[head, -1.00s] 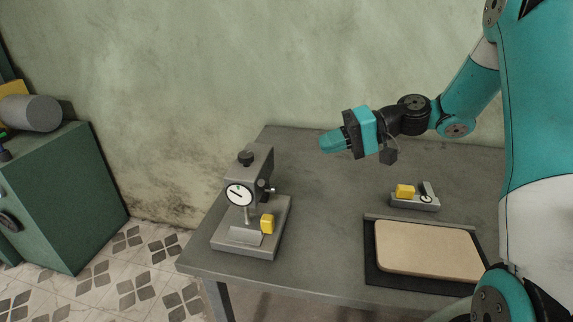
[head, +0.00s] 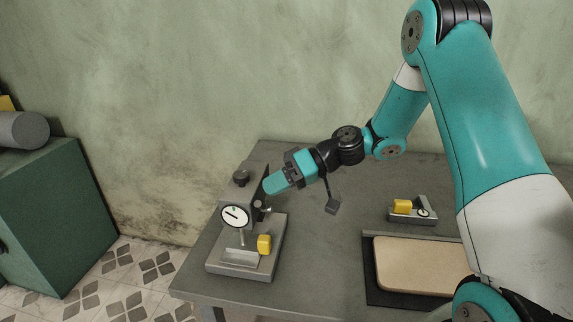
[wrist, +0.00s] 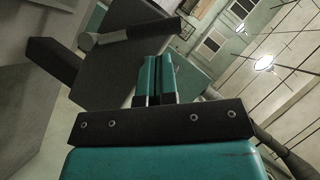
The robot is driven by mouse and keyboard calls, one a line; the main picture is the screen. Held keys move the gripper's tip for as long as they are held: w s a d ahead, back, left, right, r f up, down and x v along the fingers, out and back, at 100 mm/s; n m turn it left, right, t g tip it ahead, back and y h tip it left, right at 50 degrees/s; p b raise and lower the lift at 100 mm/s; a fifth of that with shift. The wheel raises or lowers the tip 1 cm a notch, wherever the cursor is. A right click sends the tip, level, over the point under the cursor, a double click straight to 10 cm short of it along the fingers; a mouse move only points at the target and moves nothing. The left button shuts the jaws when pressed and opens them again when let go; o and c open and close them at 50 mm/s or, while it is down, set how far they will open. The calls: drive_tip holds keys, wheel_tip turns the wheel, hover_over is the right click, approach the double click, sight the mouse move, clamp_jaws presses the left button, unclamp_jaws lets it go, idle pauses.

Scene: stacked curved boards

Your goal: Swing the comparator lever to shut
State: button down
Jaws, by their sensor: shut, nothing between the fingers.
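The grey comparator (head: 228,204) with its white dial (head: 235,215) stands upright at the table's left end in the head view. Small dark and silver lever parts (head: 260,206) show on its right side, partly hidden by my gripper. My gripper (head: 268,185) is shut and empty, with its teal fingertips right beside the upper right side of the comparator. In the wrist view the shut fingers (wrist: 156,62) point at a dark bar with a silver end (wrist: 128,33), which looks like the lever. I cannot tell whether they touch it.
The table middle (head: 320,240) is clear. A green cabinet (head: 60,220) stands at left.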

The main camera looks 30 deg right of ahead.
sight(252, 218)
drive_tip(key=shift+s+a+f, duration=0.35)
drive_tip(key=shift+a+f, duration=0.15)
drive_tip(key=shift+f, duration=0.05)
drive_tip(key=s+a+f+n+t+h+b, duration=0.1)
drive_tip(key=f+n+h+b, duration=0.1)
drive_tip(key=b, duration=0.5)
drive_tip(key=shift+s+a+t, duration=0.15)
drive_tip(key=shift+s+t, duration=0.15)
drive_tip(key=shift+s, duration=0.1)
drive_tip(key=shift+s+a+f+b, duration=0.1)
drive_tip(key=shift+s+a+b, duration=0.15)
drive_tip(key=shift+b, duration=0.3)
